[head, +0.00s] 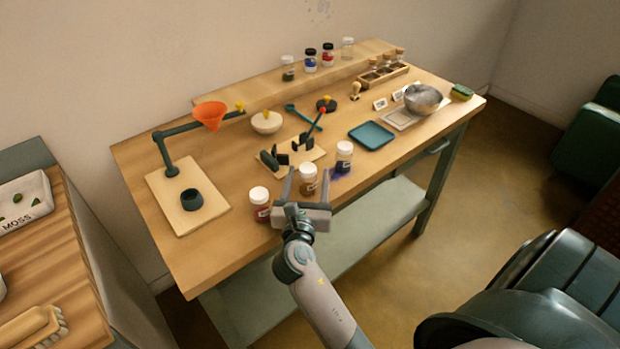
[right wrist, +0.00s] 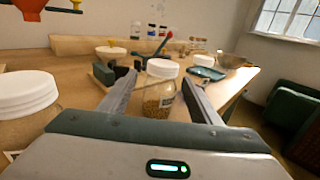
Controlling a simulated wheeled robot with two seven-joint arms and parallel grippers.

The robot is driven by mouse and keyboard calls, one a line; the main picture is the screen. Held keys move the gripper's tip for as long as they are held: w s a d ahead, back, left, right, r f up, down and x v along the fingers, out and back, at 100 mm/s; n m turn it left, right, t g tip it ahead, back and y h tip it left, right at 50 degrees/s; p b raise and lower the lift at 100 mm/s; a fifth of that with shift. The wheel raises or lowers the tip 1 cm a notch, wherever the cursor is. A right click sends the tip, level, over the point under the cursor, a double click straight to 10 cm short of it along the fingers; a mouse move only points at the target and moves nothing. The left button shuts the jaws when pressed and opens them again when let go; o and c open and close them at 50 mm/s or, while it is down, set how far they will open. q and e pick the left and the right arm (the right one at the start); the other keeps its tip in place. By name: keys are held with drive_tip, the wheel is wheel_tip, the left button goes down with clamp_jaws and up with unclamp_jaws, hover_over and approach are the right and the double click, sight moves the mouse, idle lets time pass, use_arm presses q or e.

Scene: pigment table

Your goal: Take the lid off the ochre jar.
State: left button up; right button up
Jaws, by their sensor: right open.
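The ochre jar (head: 308,187) stands upright near the table's front edge, with its white lid (head: 308,170) on. In the right wrist view the jar (right wrist: 158,103) shows yellow-brown grains under the white lid (right wrist: 162,68). My right gripper (head: 307,178) is open, coming from the front edge. In the right wrist view its fingers (right wrist: 158,80) lie on either side of the jar, with gaps visible beside it. I cannot tell whether a finger touches the jar. My left gripper is not in view.
A red jar (head: 260,204) stands close on the left and a blue jar (head: 343,158) close on the right, beside a blue-purple spill. A black holder (head: 273,158) is behind. A teal tray (head: 372,134) lies farther right. The front-left table top is clear.

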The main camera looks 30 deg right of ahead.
sight(309, 169)
drive_tip(key=shift+r, duration=0.1)
drive_tip(key=c, duration=1.2)
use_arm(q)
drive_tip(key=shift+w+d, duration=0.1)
use_arm(e)
drive_tip(key=shift+r, duration=0.6)
drive_tip(key=r, duration=0.3)
drive_tip(key=shift+s+r+p, duration=0.15)
drive_tip(key=shift+s+p, duration=0.15)
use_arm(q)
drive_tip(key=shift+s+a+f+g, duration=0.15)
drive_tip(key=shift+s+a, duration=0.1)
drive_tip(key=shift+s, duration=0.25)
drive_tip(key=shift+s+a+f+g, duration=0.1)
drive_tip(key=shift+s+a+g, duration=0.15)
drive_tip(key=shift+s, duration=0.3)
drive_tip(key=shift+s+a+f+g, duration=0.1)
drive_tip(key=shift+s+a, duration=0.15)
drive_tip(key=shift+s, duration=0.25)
use_arm(e)
drive_tip(key=shift+s+d+r, duration=0.3)
drive_tip(key=shift+s+r, duration=0.8)
drive_tip(key=shift+s, duration=0.75)
drive_tip(key=shift+s+d+r, duration=0.3)
drive_tip(key=shift+s+r, duration=0.75)
drive_tip(key=shift+s, duration=0.75)
drive_tip(key=shift+s+d+r, duration=0.3)
drive_tip(key=shift+s+r, duration=0.8)
drive_tip(key=shift+s, duration=0.75)
